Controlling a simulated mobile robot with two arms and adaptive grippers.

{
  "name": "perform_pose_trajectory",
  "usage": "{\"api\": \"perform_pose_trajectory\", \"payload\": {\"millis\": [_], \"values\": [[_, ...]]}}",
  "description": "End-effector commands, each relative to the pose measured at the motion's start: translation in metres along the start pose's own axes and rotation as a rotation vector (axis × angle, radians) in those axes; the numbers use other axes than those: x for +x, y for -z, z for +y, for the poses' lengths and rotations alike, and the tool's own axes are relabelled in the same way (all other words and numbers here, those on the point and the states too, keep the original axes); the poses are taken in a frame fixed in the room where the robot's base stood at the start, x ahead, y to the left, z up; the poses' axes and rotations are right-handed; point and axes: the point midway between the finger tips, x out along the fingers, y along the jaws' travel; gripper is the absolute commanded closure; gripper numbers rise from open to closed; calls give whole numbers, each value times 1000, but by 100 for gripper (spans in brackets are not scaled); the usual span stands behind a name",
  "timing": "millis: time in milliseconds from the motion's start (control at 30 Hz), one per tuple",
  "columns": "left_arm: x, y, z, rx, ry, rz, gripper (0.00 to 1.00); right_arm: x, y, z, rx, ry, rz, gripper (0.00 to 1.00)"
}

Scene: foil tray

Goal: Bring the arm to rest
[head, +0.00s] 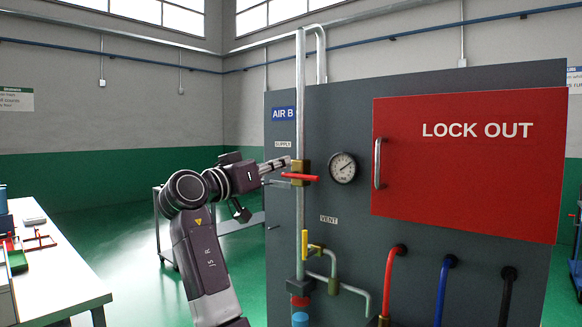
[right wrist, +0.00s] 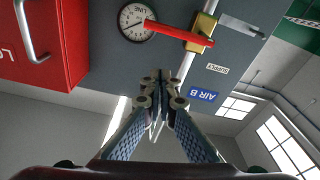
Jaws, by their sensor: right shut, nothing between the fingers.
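My right gripper (head: 287,162) is in front of the grey panel (head: 345,110), just left of the supply valve (head: 304,168) in the head view. Its fingers are shut with nothing between them; the right wrist view shows the tips (right wrist: 158,78) together. The valve's red handle (head: 300,177) lies roughly level, across the upright pipe. In the right wrist view, which is upside down, the red handle (right wrist: 180,33) appears beyond the fingertips, with a visible gap in the picture. My left gripper is not in view.
A pressure gauge (head: 342,167) and a red LOCK OUT box (head: 469,165) are on the panel. A yellow vent valve handle (head: 315,246) sits lower. A white table (head: 65,262) stands at left, and a cart (head: 163,236) stands behind my arm. Green floor lies open between them.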

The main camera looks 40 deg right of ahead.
Motion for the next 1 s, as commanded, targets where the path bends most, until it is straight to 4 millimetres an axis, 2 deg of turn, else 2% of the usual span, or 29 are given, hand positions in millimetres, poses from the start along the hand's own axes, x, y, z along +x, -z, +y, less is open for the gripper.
{"api": "perform_pose_trajectory", "payload": {"millis": [100,200,767,867,1000], "values": [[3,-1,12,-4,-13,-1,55,-11,0,-1,1,2,1,100],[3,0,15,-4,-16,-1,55,-14,1,-1,1,1,1,100],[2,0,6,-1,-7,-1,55,-14,2,0,1,1,1,100],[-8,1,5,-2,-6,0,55,-12,12,2,2,0,2,100],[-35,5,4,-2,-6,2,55,-8,39,8,2,0,2,100]]}}
